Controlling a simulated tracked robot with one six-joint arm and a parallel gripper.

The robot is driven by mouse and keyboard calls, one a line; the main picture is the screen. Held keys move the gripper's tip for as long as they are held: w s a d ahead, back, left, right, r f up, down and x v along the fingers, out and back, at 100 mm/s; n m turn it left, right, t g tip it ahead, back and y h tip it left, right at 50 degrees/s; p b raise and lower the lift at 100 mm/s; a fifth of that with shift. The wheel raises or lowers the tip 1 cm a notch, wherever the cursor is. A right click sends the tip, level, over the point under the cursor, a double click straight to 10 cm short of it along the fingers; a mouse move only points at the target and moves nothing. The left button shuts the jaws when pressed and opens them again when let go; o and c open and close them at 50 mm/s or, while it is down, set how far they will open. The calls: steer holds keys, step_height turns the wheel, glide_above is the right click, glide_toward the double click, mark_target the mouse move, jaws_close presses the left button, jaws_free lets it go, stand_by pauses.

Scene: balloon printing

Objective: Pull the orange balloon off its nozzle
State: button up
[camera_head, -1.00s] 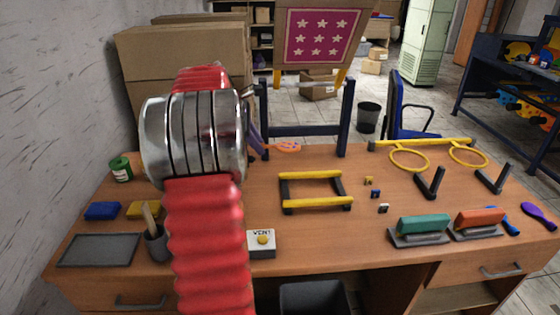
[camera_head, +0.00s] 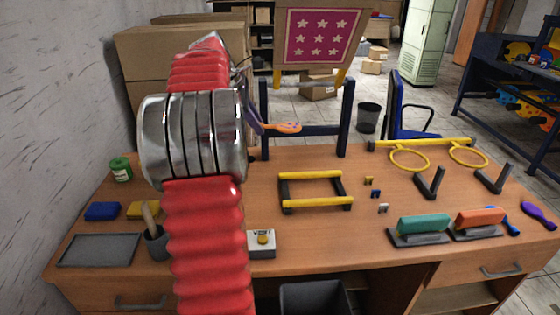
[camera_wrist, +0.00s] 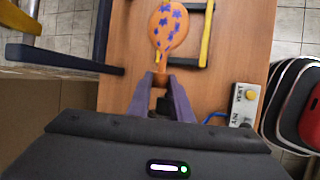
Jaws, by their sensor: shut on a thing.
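The orange balloon (camera_head: 283,127) is flat and carries blue-purple star prints. It appears behind my arm in the head view and points away from my gripper in the wrist view (camera_wrist: 168,28). My gripper (camera_wrist: 160,80), with purple fingers, is shut on the balloon's neck. In the head view, part of my gripper (camera_head: 257,122) shows beside my arm, and the balloon appears above the desk's back edge. I cannot make out the nozzle; a dark part between the fingers is unclear.
The desk (camera_head: 370,245) holds a yellow-barred rack (camera_head: 316,204), a VENT button box (camera_head: 262,243) and two stamps (camera_head: 424,225) (camera_head: 480,222). A dark blue frame (camera_head: 346,118) with a star-patterned screen (camera_head: 315,38) stands at the back. The desk's middle is mostly free.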

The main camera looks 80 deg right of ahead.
steer(key=shift+r, duration=2.7)
